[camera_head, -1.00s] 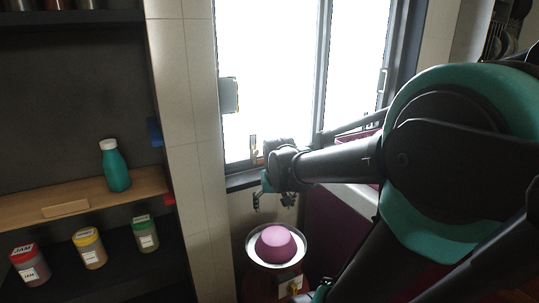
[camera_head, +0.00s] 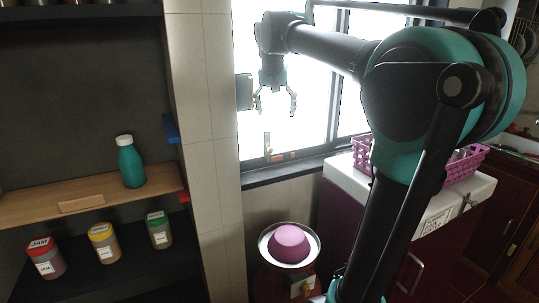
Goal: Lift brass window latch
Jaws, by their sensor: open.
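The brass window latch (camera_head: 267,145) is a small upright tan piece with a short orange-brown part at its right, low on the window frame (camera_head: 331,115) just above the sill. My gripper (camera_head: 275,112) hangs fingers down in front of the bright window, above the latch in the picture. Its fingers are spread and nothing is between them. It appears apart from the latch; their distance in depth is hard to tell.
A dark sill (camera_head: 285,171) runs below the window. A purple dome-shaped thing (camera_head: 289,243) sits in a metal dish (camera_head: 265,250) below. A pink basket (camera_head: 462,166) stands on a white counter (camera_head: 345,180). A wooden shelf (camera_head: 25,207) holds a teal bottle (camera_head: 132,166) above several jars.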

